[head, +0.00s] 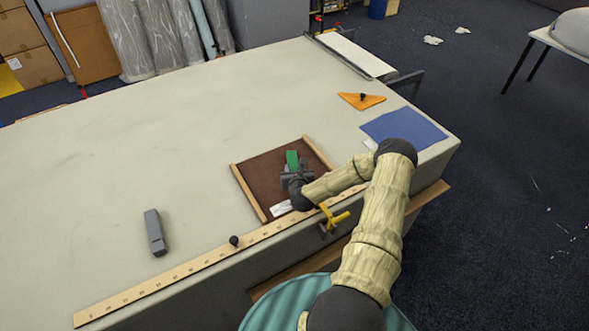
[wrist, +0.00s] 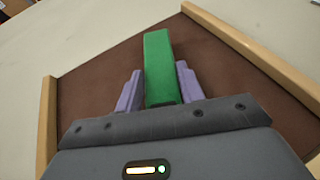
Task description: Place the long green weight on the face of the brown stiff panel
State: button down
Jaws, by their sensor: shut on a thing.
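The long green weight (head: 292,160) is between the jaws of my gripper (head: 291,170), over the brown stiff panel (head: 257,174) in the head view. In the wrist view the green weight (wrist: 160,65) stretches forward between the two purple fingers of my gripper (wrist: 158,88), which is shut on it. The brown panel (wrist: 100,75) lies flat beneath, with pale wooden strips along two sides. I cannot tell whether the weight touches the panel face. My gripper and wrist hide part of the panel.
A wooden ruler (head: 190,268) with a black knob runs along the table's front edge. A grey block (head: 155,232) lies to the left. A blue sheet (head: 400,128) and an orange triangle (head: 361,101) lie to the right. The cloth table (head: 150,130) is clear behind the panel.

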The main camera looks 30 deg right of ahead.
jog(key=shift+r, duration=0.1)
jog(key=c, duration=0.9)
grip_release()
jog(key=shift+s+a+r, duration=0.1)
jog(key=shift+s+a, duration=0.1)
jog(key=shift+s, duration=0.4)
jog(key=b+v, duration=0.3)
jog(key=v, duration=0.8)
jog(key=shift+w, duration=0.1)
